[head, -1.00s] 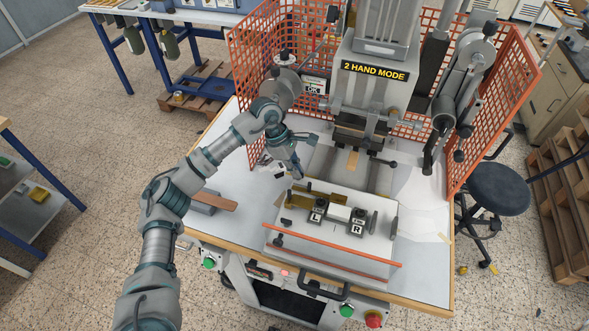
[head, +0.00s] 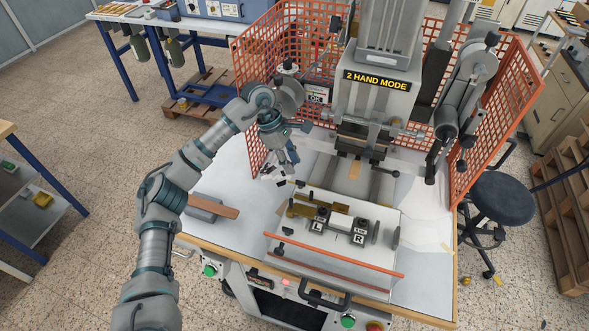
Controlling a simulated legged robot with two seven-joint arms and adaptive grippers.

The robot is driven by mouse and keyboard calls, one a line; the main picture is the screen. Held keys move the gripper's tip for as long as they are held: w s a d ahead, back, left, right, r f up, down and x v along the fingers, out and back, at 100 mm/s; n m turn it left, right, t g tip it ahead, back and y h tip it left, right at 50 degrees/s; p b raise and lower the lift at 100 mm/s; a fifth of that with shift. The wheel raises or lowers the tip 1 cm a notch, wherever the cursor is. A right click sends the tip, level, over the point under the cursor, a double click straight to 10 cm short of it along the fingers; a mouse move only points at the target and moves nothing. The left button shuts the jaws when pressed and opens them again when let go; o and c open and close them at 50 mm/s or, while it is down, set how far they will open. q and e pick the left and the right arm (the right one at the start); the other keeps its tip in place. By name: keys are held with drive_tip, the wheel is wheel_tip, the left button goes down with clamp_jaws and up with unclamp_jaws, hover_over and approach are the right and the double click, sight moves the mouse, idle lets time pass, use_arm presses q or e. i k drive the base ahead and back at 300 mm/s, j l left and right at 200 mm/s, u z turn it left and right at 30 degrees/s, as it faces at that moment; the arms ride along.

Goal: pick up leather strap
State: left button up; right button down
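A flat brown strip that looks like the leather strap (head: 222,209) lies on a small grey block (head: 203,214) at the left of the press table. Its right end sticks out past the block. My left gripper (head: 281,174) is above the table, to the right of and farther back than the strap, apart from it. It points down beside the back left of the white fixture plate. Its fingers are small and dark here, so I cannot tell whether they are open or shut. My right gripper is not in view.
The fixture plate (head: 380,262) carries blocks marked L and R (head: 358,239) and an orange bar along its front. The press head (head: 375,95) stands behind it. Orange mesh guards (head: 256,90) flank the press. The table around the strap is clear.

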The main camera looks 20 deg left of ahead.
sight(217, 209)
drive_tip(key=k+j, duration=0.3)
drive_tip(key=k, duration=0.15)
drive_tip(key=k+j, duration=0.65)
drive_tip(key=k, duration=0.25)
